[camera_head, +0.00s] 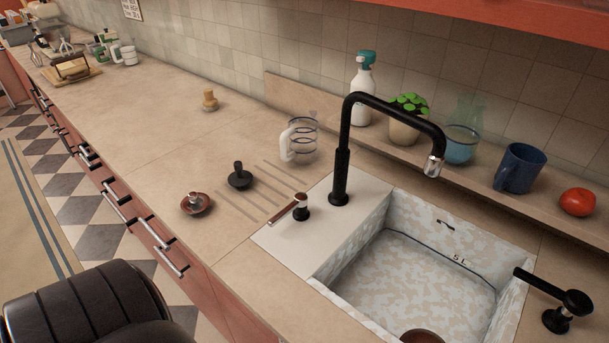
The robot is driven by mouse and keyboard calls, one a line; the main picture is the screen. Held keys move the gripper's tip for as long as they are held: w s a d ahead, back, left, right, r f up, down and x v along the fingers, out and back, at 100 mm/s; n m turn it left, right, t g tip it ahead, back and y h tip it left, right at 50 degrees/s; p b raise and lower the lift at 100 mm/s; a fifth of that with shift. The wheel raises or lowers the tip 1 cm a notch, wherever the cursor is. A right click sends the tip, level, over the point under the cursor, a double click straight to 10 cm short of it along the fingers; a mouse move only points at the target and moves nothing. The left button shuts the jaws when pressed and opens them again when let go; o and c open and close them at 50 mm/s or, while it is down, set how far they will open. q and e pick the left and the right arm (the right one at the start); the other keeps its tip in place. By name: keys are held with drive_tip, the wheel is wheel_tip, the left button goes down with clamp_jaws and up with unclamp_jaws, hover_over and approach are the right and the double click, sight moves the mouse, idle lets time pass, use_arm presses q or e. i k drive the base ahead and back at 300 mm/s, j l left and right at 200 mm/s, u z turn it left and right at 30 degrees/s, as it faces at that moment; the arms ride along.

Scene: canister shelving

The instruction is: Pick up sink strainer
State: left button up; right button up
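No object is plainly marked as the sink strainer. Two small knobbed discs lie on the counter left of the sink: a reddish-brown one with a metallic-looking knob (196,203) near the front edge, and a black one with an upright knob (240,177) behind it to the right, by the drain grooves. Either could be the strainer. A round brown object (422,336) is partly visible in the sink (410,275), cut off by the bottom edge. Neither of my grippers shows in the head view.
A black tap (343,175) and a lever handle (302,208) stand beside the sink. A glass jug (303,138) and a small wooden knobbed object (209,100) stand behind the discs. A dark ribbed form (85,310) fills the lower left. The counter left of the discs is clear.

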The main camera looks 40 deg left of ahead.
sight(195, 203)
drive_tip(key=k+l+u, duration=0.15)
drive_tip(key=u, duration=1.85)
drive_tip(key=k, duration=0.1)
drive_tip(key=j+u, duration=0.15)
drive_tip(key=u, duration=0.15)
drive_tip(key=j+u, duration=0.1)
drive_tip(key=u, duration=0.2)
drive_tip(key=i+u, duration=0.25)
